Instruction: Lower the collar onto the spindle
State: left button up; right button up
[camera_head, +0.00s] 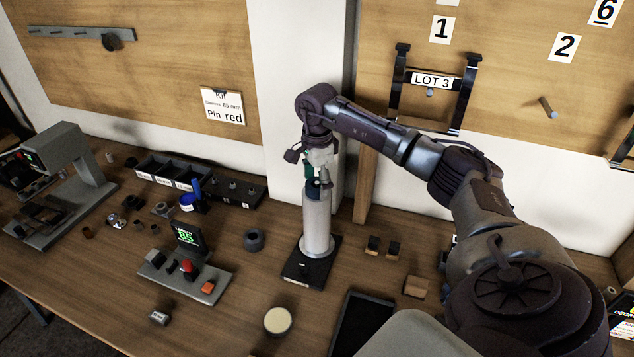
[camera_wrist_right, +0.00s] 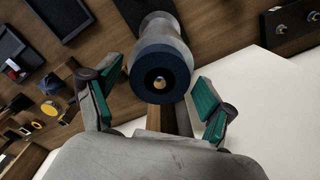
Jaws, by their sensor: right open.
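The spindle is a silver upright column (camera_head: 317,222) on a black base plate (camera_head: 311,268) in the head view. A dark blue ring, which looks like the collar (camera_head: 314,188), is at its top. In the wrist view the collar (camera_wrist_right: 160,72) is seen end-on, with a small brass-coloured round tip in its bore. How far down it sits is hard to tell. My right gripper (camera_head: 318,178) is above the column top. In the wrist view its green-padded fingers (camera_wrist_right: 152,97) are open, spread either side and apart from the collar. My left gripper is not in view.
A grey fixture with a green display (camera_head: 187,237) and a dark ring (camera_head: 254,240) stand left of the spindle. A black compartment tray (camera_head: 165,172) is behind. Small wooden-and-black blocks (camera_head: 383,247) lie to the right. A wooden post (camera_head: 365,185) stands close behind.

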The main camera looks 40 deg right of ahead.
notch_tip(320, 180, up, 12)
dwell(0.5)
dwell(0.6)
